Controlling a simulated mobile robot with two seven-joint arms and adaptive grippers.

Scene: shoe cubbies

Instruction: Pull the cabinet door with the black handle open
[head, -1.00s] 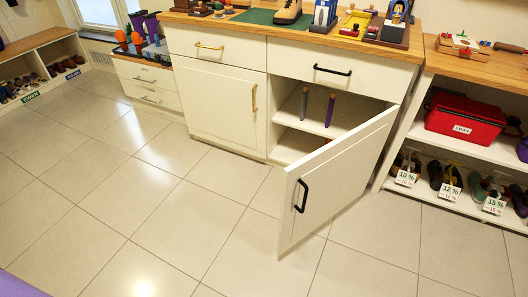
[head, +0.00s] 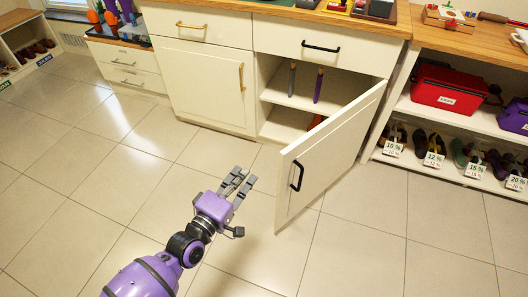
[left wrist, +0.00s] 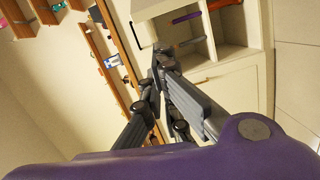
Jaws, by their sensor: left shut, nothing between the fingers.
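The white cabinet door (head: 335,150) with the black handle (head: 297,176) stands swung wide open towards me, hinged at its right side. The open compartment (head: 283,85) behind it shows a shelf with a grey and a purple upright item (head: 318,86). My left gripper (head: 237,181) is over the floor, left of the door's free edge and apart from the handle. Its fingers are shut and empty; they also show in the left wrist view (left wrist: 160,58), pointing towards the cabinet's open compartment. My right gripper is not in view.
Left of the opening is a closed door with a gold handle (head: 241,77). Above are closed drawers, one with a black handle (head: 321,47). A shelf unit (head: 458,114) with a red box (head: 447,86) and shoes stands right. The tiled floor in front is clear.

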